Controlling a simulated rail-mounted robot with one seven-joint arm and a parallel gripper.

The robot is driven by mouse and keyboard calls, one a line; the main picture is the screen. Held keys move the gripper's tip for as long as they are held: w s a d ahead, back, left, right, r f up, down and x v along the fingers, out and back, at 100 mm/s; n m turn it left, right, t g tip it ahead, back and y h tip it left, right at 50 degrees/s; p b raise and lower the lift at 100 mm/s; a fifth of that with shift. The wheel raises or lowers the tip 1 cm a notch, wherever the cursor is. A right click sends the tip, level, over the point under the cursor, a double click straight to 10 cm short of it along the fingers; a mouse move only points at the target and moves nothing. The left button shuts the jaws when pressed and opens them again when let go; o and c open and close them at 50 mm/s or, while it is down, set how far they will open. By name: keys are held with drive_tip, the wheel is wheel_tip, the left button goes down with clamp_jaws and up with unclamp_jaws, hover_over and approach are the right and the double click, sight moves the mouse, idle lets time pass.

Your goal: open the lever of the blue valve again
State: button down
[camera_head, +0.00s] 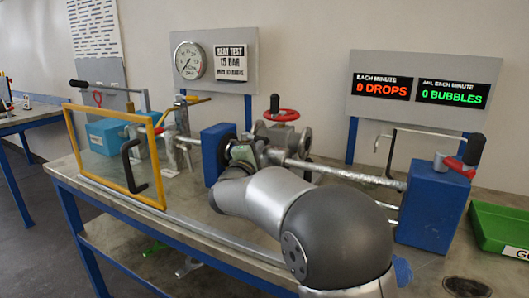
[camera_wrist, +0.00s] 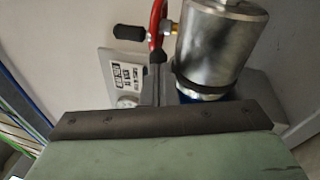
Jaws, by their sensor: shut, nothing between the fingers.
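In the head view my gripper (camera_head: 240,152) is partly hidden behind my arm, at the middle of the bench beside the left blue block (camera_head: 217,150). It is shut and empty. The wrist view shows its dark jaw edge (camera_wrist: 150,120) across the green body. Beyond that edge stand a steel cylinder (camera_wrist: 222,45) with a blue part below it, a red bent bar (camera_wrist: 156,25), and a black grip (camera_wrist: 131,32) by a brass fitting. I cannot tell which part is the blue valve or how its lever stands.
A yellow frame (camera_head: 72,145) stands at the bench's left front. A red handwheel (camera_head: 282,115) is behind my arm. A blue block (camera_head: 428,208) and a green tray (camera_head: 495,228) are at the right. The displays (camera_head: 425,90) read 0 drops and 0 bubbles. A pressure gauge (camera_head: 190,60) hangs behind.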

idle(0.3)
drive_tip(key=s+f+b, duration=0.3)
drive_tip(key=s+b, duration=0.1)
drive_tip(key=s, duration=0.8)
drive_tip(key=s+d+m+g+h+p, duration=0.1)
drive_tip(key=s+d+g+p, duration=0.1)
drive_tip(key=d, duration=0.1)
drive_tip(key=s+d+m+g+h+p, duration=0.1)
drive_tip(key=s+d+m+g+p, duration=0.1)
drive_tip(key=d, duration=0.2)
drive_tip(key=s+d+m+g+h+p, duration=0.1)
drive_tip(key=s+d+g+p, duration=0.1)
drive_tip(key=d, duration=0.1)
drive_tip(key=shift+d+m+g, duration=0.3)
drive_tip(key=shift+d, duration=0.1)
drive_tip(key=s+d+f+m+g+y+p, duration=0.25)
drive_tip(key=s+g+p, duration=0.25)
drive_tip(key=s, duration=0.4)
drive_tip(key=s+d+f+m+g+y+p, duration=0.2)
drive_tip(key=s+d+m+g+p, duration=0.25)
drive_tip(key=s, duration=0.45)
drive_tip(key=s+a+m+g+y+p, duration=0.2)
drive_tip(key=s+a+m+y+p, duration=0.1)
drive_tip(key=s+a+y+p, duration=0.3)
drive_tip(key=shift+s+a+r+m, duration=0.25)
drive_tip(key=shift+s+r+m, duration=0.15)
drive_tip(key=shift+s, duration=0.65)
